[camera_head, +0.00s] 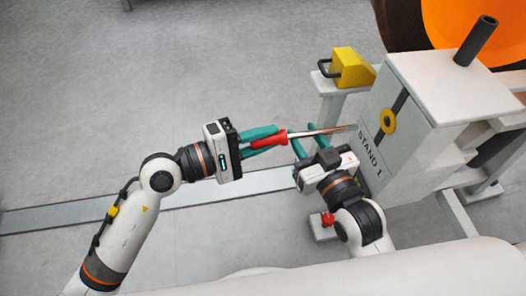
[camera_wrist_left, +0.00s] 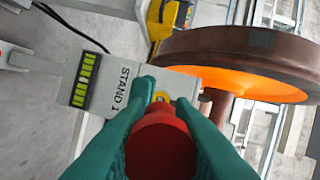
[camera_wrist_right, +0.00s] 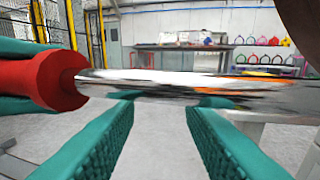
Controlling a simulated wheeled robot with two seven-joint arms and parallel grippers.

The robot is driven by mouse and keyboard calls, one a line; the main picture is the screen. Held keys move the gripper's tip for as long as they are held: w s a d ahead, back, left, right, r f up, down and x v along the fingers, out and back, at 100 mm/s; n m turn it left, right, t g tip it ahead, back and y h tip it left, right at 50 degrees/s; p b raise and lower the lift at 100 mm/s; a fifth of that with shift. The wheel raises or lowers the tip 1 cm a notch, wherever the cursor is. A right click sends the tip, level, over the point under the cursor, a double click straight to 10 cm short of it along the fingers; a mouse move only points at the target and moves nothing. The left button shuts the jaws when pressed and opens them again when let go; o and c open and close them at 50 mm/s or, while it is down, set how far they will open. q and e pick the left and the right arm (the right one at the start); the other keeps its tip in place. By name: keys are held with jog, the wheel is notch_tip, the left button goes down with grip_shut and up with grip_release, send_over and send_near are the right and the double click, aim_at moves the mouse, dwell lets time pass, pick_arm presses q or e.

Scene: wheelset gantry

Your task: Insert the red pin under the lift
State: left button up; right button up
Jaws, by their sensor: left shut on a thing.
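The red pin has a red handle (camera_head: 270,141) and a shiny metal shaft (camera_head: 325,132). My left gripper (camera_head: 279,137) is shut on the red handle, which also shows in the left wrist view (camera_wrist_left: 160,145). The shaft lies roughly level and points right, its tip close to the STAND 1 face (camera_head: 372,145). I cannot tell if it touches. A yellow ring (camera_head: 388,121) sits on that face; the handle partly covers it in the left wrist view. My right gripper (camera_head: 307,135) is open; in the right wrist view the shaft (camera_wrist_right: 170,85) crosses at its fingertips, not visibly clamped.
A yellow block (camera_head: 352,66) with a black handle sits on a bracket left of the stand. A black post (camera_head: 477,40) rises from the stand's top. An orange-faced wheel (camera_head: 470,22) is behind.

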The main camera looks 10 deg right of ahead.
aim_at(307, 132)
pick_arm(q)
jog(key=shift+f, duration=0.1)
pick_arm(e)
jog(key=shift+s+r, duration=0.15)
jog(key=shift+r, duration=0.15)
pick_arm(q)
jog(key=shift+d, duration=0.1)
pick_arm(e)
jog(key=shift+f, duration=0.1)
